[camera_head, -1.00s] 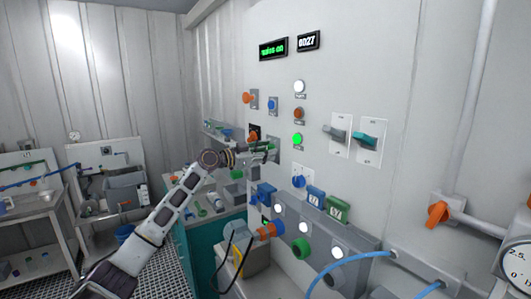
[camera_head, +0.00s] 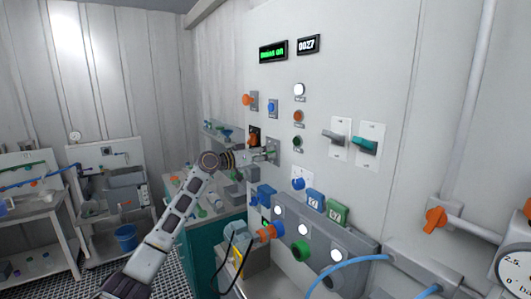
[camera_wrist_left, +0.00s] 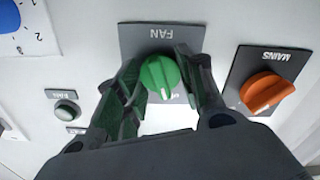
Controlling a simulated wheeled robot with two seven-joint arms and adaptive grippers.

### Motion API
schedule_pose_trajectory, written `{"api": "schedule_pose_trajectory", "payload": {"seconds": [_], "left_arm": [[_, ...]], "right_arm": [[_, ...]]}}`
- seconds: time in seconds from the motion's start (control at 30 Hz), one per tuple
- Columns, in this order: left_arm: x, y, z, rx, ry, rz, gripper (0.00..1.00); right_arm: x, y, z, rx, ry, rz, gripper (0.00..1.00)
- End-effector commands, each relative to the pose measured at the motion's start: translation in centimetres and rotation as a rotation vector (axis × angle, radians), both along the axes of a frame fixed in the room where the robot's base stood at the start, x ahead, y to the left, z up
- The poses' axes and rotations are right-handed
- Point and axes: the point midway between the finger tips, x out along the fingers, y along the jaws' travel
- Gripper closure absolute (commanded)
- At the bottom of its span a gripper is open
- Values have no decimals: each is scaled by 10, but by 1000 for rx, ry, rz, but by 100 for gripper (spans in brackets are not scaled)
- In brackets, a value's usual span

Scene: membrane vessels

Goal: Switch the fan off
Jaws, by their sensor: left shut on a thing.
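The green fan knob (camera_wrist_left: 158,76) sits on a grey plate marked FAN (camera_wrist_left: 190,38) in the left wrist view. My left gripper (camera_wrist_left: 160,85) is shut on it, with one finger on each side; the knob's white mark points toward the bottom of that view. In the head view my left gripper (camera_head: 264,154) is at the fan plate (camera_head: 273,146) on the panel and mostly hides the knob. My right gripper is not in view.
The orange mains knob (camera_wrist_left: 266,91) is close beside the fan plate, also in the head view (camera_head: 254,137). A green-lettered display (camera_head: 273,51) reads "mains on". Two lever switches (camera_head: 337,138) stand to the right. Boxes and fittings (camera_head: 318,235) jut out below.

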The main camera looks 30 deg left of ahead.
Motion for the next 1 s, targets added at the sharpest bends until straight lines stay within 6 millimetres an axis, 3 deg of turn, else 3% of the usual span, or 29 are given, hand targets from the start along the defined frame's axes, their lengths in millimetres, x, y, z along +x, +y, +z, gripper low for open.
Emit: {"api": "schedule_pose_trajectory", "payload": {"seconds": [0.4,0.9,0.93,1.0], "left_arm": [[0,0,0,-166,98,1,85],[0,0,0,-183,108,1,85],[0,0,0,-183,108,1,58],[0,0,0,-184,108,0,49]], "right_arm": [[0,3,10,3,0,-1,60],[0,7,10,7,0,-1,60],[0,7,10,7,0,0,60],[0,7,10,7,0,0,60]]}}
